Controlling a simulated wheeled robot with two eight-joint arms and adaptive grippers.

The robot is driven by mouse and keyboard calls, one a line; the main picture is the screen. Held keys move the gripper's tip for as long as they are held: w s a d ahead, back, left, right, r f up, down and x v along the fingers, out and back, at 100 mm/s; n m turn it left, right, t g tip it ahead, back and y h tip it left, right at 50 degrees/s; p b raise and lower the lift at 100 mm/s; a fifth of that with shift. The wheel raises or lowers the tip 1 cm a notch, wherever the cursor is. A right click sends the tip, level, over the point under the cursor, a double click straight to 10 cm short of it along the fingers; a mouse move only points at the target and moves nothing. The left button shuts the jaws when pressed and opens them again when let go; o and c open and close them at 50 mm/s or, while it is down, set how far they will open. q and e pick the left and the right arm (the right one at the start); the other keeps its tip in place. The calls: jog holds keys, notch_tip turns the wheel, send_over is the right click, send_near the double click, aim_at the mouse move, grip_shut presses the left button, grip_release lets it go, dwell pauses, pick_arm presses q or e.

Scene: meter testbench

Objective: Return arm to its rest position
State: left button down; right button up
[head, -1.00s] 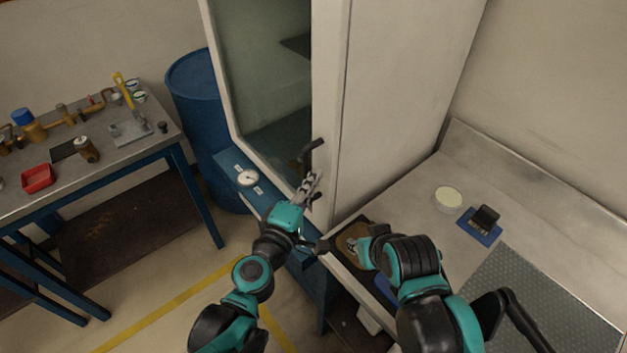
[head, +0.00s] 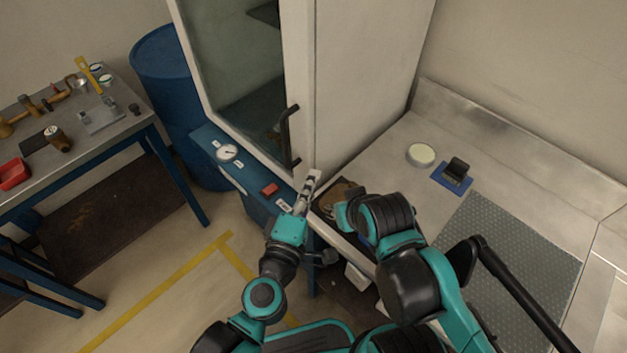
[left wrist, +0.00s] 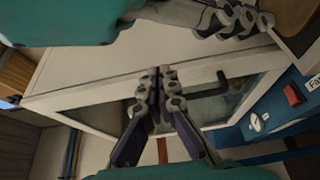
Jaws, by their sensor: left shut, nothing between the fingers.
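My left gripper (head: 311,180) is shut and empty, beside the lower right of the white cabinet (head: 345,75) and apart from its dark door handle (head: 286,138). The left wrist view shows its two fingers meeting at the tips (left wrist: 160,75), with the handle (left wrist: 208,87) beyond them. The glazed cabinet door looks shut. My right arm bends over the bench's front edge. Its gripper is mostly hidden by the arm in the head view; grey finger links (left wrist: 228,18) show at the top of the left wrist view, but their opening is unclear.
A blue ledge with a round gauge (head: 228,153) and a red switch (head: 269,189) runs below the cabinet door. The metal bench (head: 385,150) holds a round pale dish (head: 421,155) and a dark block on a blue pad (head: 452,180). A blue barrel (head: 172,85) stands left.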

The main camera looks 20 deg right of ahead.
pick_arm(q)
jog(key=shift+s+d, duration=0.1)
jog(key=shift+s, duration=0.2)
